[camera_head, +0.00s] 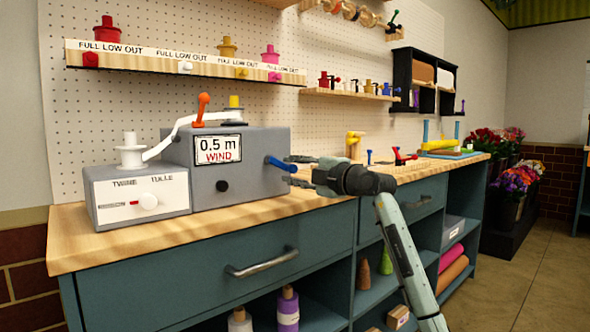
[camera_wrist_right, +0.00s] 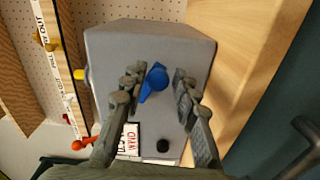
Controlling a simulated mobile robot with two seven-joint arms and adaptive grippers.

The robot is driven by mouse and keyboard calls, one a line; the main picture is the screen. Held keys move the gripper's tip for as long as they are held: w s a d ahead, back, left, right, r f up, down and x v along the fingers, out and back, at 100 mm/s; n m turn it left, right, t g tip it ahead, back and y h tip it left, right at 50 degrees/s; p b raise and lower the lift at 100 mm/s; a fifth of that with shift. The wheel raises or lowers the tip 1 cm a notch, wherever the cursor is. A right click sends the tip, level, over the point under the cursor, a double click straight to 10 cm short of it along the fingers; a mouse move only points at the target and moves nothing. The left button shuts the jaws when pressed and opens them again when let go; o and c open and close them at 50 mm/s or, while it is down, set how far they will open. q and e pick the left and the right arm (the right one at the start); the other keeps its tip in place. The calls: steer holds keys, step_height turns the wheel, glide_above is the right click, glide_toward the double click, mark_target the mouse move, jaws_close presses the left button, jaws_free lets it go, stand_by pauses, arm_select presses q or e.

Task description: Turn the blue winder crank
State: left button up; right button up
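The grey winder box (camera_head: 225,180) stands on the wooden bench top with a sign reading "0.5 m WIND". Its blue crank (camera_head: 281,163) sticks out from the right side face; it also shows in the right wrist view (camera_wrist_right: 153,82). My right gripper (camera_head: 293,172) is at that side of the box, its fingers pointing at the crank. In the right wrist view my right gripper (camera_wrist_right: 157,86) is open, with one finger on each side of the crank and visible gaps between. My left gripper is not in view.
A smaller box (camera_head: 140,196) with a TWINE/TULLE knob stands left of the winder. An orange lever (camera_head: 202,108) rises from the winder top. A label shelf (camera_head: 185,62) hangs above. Small tools (camera_head: 400,155) lie farther right on the bench. A drawer handle (camera_head: 262,262) protrudes below.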

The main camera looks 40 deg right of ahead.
steer(key=shift+o, duration=0.5)
steer(key=shift+r, duration=0.1)
steer(key=s, duration=1.2)
steer(key=shift+d, duration=0.45)
